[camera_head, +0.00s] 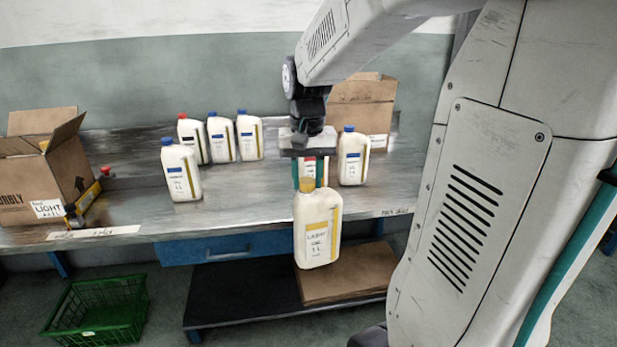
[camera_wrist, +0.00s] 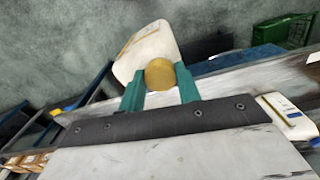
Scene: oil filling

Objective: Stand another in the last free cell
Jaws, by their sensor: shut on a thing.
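My gripper (camera_head: 309,170) is shut on a white jug with a yellow cap (camera_head: 318,225), holding it upright in the air in front of the bench edge. In the wrist view the teal fingers (camera_wrist: 160,92) close on either side of the yellow-capped jug's neck (camera_wrist: 150,45). An open cardboard box (camera_head: 40,175) marked "LIGHT" stands at the bench's left end. Another cardboard box (camera_head: 375,100) stands at the back right. The inside cells of both boxes are hidden in the head view.
Several blue- and red-capped jugs stand on the metal bench (camera_head: 250,205), including one blue-capped jug (camera_head: 181,170) near the front left and another (camera_head: 352,157) right of my gripper. A green crate (camera_head: 97,308) is on the floor. A flat cardboard piece (camera_head: 345,275) lies on the lower shelf.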

